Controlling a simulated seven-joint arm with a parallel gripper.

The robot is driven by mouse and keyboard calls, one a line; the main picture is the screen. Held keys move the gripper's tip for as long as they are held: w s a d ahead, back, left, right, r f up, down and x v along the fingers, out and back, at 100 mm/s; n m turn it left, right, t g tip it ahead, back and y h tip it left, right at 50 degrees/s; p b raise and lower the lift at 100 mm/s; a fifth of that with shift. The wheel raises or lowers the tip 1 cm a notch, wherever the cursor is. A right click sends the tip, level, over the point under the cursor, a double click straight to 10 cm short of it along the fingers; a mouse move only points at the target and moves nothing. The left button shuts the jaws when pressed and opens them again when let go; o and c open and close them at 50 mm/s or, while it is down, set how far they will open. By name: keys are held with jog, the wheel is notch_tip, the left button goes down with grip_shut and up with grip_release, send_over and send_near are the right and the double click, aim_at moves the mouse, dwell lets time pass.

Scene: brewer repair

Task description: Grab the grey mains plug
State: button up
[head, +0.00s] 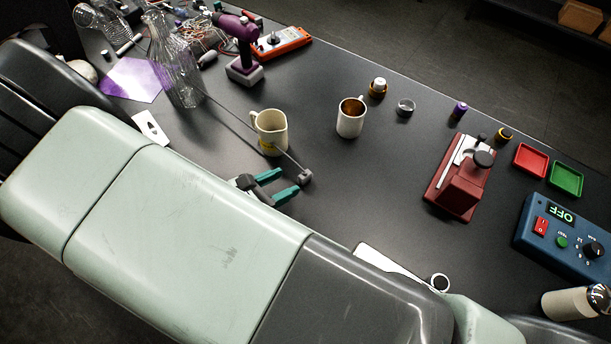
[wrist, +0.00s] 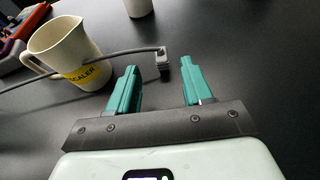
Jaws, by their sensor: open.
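The grey mains plug (head: 306,177) lies on the dark bench at the end of a grey cable, just right of and beyond my gripper (head: 279,186) in the head view. In the wrist view the plug (wrist: 162,68) shows ahead of my gripper (wrist: 160,72), between the lines of its two teal fingers. The fingers are apart with nothing between them. I cannot tell the height of the fingers over the bench.
A cream jug (head: 270,132) labelled "scaler" stands close by; the cable (head: 226,110) passes it. Beyond are a white mug (head: 351,118), a purple drill (head: 242,50) and a glass vessel (head: 180,70). A red press (head: 461,180) stands right. Bench between plug and press is clear.

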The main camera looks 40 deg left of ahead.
aim_at(302, 176)
jog(key=x, duration=0.5)
jog(key=shift+f, duration=0.35)
grip_shut()
